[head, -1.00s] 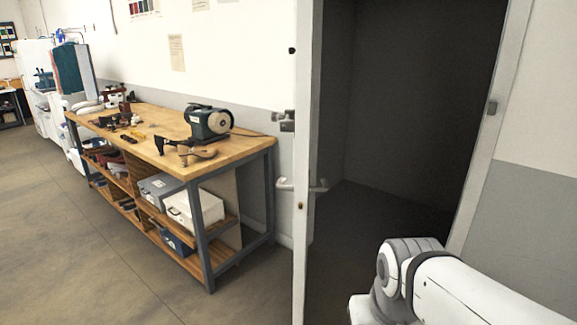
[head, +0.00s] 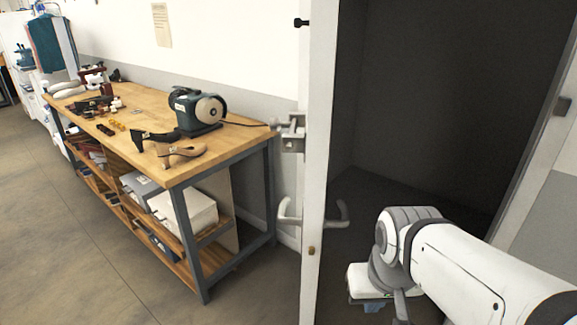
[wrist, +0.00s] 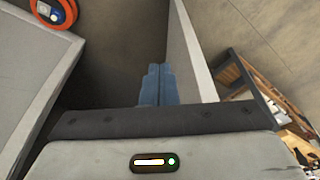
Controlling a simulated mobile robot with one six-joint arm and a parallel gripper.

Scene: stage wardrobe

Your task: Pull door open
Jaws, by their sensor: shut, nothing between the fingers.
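The white door (head: 319,150) stands open, seen nearly edge-on in the head view. A lever handle (head: 290,213) sticks out on its left side, and another lever (head: 340,214) shows on its right side. The dark doorway is open to the right of the door. My gripper (head: 374,307) is low in front of the doorway, right of the door edge and apart from the handles. In the wrist view its blue fingers (wrist: 158,85) are together and empty. The door (wrist: 191,55) rises just right of them in that view.
A wooden workbench (head: 240,137) with a grinder (head: 195,110) and shoe-making items stands left of the door. The door frame (head: 537,130) stands at the right. An orange round object (wrist: 52,14) shows in the wrist view. Floor (head: 90,240) left of the bench is clear.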

